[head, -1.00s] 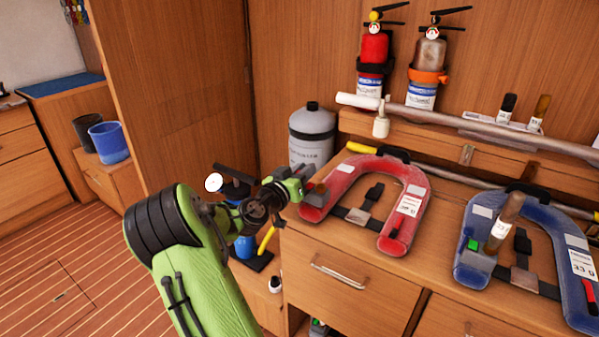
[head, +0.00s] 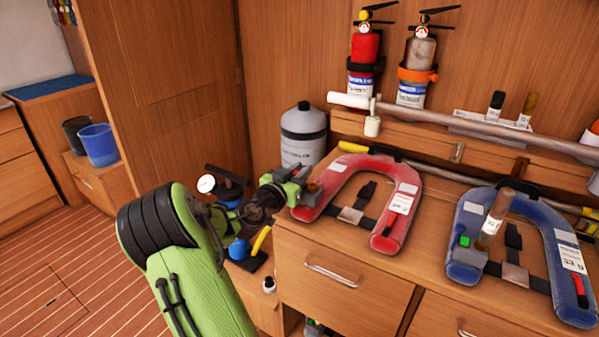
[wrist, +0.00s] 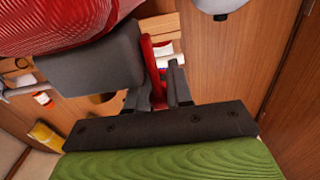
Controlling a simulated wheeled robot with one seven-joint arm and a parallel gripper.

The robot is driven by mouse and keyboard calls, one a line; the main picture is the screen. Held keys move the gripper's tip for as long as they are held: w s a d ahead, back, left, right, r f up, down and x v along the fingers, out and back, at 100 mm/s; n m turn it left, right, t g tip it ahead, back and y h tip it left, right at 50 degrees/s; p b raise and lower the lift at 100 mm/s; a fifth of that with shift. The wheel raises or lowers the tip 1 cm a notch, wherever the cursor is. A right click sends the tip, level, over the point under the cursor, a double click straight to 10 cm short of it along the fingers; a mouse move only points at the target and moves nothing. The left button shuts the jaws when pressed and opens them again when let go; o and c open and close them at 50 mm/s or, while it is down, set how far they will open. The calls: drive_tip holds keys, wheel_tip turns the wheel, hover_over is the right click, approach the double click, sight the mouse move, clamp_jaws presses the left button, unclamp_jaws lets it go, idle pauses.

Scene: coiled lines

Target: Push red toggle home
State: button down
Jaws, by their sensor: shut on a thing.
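The red life jacket (head: 392,228) lies U-shaped on the wooden counter, and its red surface fills the top left of the wrist view (wrist: 60,28). My gripper (head: 308,182) is at the jacket's left arm and partly hides it. In the wrist view, a dark grey block (wrist: 95,62) sits beside the jacket. A narrow red piece, which looks like the red toggle (wrist: 150,62), stands between my dark fingers (wrist: 158,92). My gripper is shut on it. How far the toggle stands from the block is hard to tell.
A blue life jacket (head: 465,225) with a brown-capped bottle (head: 494,220) lies to the right. A grey cylinder (head: 304,140) stands behind my gripper. A long pale pole (head: 450,117) and two extinguishers (head: 365,50) are along the back. A gauge (head: 206,184) is left of my gripper.

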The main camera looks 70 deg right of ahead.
drive_tip(key=c, duration=1)
unclamp_jaws()
